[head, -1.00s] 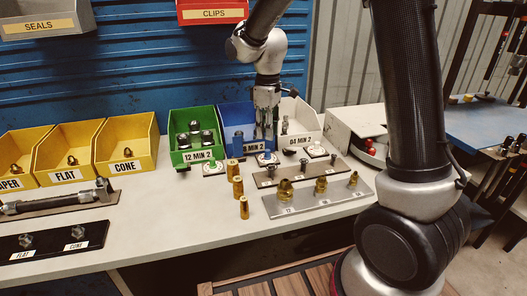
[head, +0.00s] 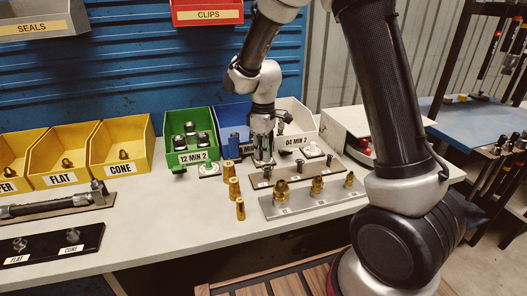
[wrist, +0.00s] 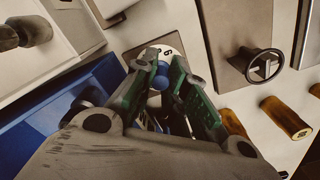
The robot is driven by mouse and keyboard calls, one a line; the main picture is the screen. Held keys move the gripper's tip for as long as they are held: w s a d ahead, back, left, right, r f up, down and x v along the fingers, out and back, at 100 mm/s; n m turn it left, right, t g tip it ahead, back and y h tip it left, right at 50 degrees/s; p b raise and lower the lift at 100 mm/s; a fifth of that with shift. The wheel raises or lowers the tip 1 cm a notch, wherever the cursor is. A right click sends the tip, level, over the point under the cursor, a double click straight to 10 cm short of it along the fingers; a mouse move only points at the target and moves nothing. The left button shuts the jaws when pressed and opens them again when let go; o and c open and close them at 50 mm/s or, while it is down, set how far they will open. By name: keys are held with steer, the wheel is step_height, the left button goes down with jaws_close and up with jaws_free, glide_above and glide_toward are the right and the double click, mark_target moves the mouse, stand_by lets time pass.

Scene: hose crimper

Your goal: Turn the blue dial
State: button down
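The blue dial (wrist: 160,76) is a small blue knob on a white round face with dark marks, seen in the wrist view. My gripper (wrist: 164,63) points down at it, with its green-sided fingers close on either side of the knob. The fingers look shut on it, though the contact itself is partly hidden. In the head view my gripper (head: 262,163) is down at the bench in front of the blue bin (head: 234,118), and it hides the dial there.
Green (head: 190,137) and white (head: 301,117) bins flank the blue bin, with white dials before them (head: 208,169) (head: 311,151). Brass cylinders (head: 234,188) stand at left. A brown fitting strip (head: 292,174) and grey plate (head: 300,201) lie close in front.

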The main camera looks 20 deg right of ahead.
steer(key=shift+m, duration=2.8)
steer(key=c, duration=1.7)
jaws_free()
steer(key=shift+o, duration=0.2)
step_height(320, 180, up, 12)
